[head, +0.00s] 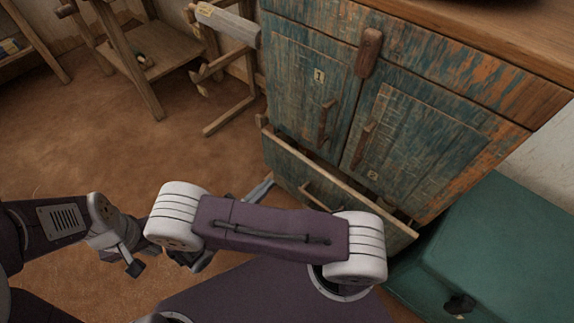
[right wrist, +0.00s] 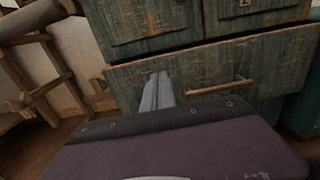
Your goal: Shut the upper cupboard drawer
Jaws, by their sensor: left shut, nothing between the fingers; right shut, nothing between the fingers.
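The cupboard (head: 300,70) has chipped blue-green paint and two closed doors. Below the doors, a drawer (head: 287,165) stands out from the body, with a dark gap behind its top edge. Its wooden bar handle (head: 318,193) is partly hidden by my right arm. The drawer front (right wrist: 130,81) and its handle (right wrist: 220,87) also show in the right wrist view. My right gripper (right wrist: 157,92) is shut and empty in front of the drawer, left of the handle; contact cannot be told. My left gripper (head: 200,262) is shut and empty, low and partly hidden behind my right arm.
Another front panel (right wrist: 268,108) shows below the drawer. A teal box (head: 500,245) stands close to the cupboard on the right. A wooden frame (head: 232,95) stands at its left. The brown floor (head: 80,150) is open to the left.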

